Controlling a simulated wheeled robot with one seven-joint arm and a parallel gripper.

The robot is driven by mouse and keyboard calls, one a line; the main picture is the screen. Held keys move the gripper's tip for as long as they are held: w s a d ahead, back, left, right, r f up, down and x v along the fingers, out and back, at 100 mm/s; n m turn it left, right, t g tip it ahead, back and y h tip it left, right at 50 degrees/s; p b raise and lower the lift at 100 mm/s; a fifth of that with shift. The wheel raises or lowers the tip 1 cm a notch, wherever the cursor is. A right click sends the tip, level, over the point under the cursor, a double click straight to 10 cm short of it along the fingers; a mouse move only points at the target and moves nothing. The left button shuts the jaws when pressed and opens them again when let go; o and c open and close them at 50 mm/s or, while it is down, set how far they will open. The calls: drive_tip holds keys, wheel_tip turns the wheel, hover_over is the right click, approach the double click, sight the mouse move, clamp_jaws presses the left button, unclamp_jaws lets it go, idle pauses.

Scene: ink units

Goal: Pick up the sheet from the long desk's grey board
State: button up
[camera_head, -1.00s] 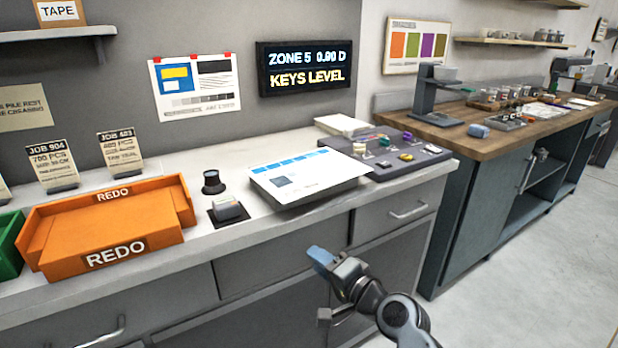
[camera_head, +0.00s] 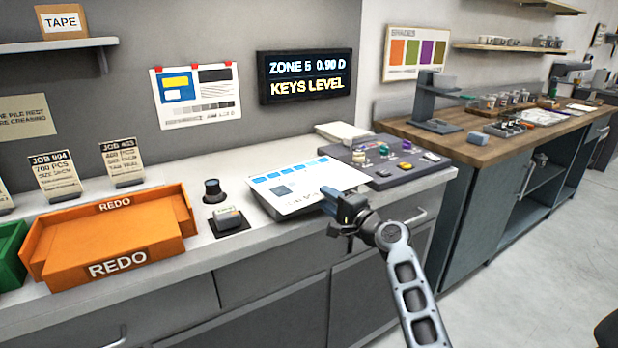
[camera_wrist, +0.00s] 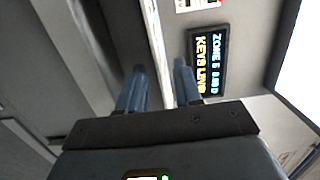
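The sheet (camera_head: 300,182), white with a row of blue squares, lies near the front of the long desk (camera_head: 232,250). It appears to rest on a dark grey board (camera_head: 275,211), mostly hidden under it. My gripper (camera_head: 329,202) is at the sheet's front right edge, overlapping it in the head view; contact is unclear there. In the wrist view the two blue fingers of my gripper (camera_wrist: 158,88) stand apart. A pale strip (camera_wrist: 150,45) runs up between them, seen nearly edge-on; I cannot tell whether it is the sheet or the desk edge.
A grey console (camera_head: 392,166) with coloured knobs stands right of the sheet. A small stamp-like block (camera_head: 228,219) and a dark round knob (camera_head: 213,190) stand left of it, then an orange REDO tray (camera_head: 110,250). A lit sign (camera_head: 305,75) hangs on the wall behind.

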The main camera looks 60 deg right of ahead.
drive_tip(key=shift+w+d, duration=0.25)
drive_tip(key=shift+w, duration=0.3)
drive_tip(key=shift+c, duration=0.5)
clamp_jaws()
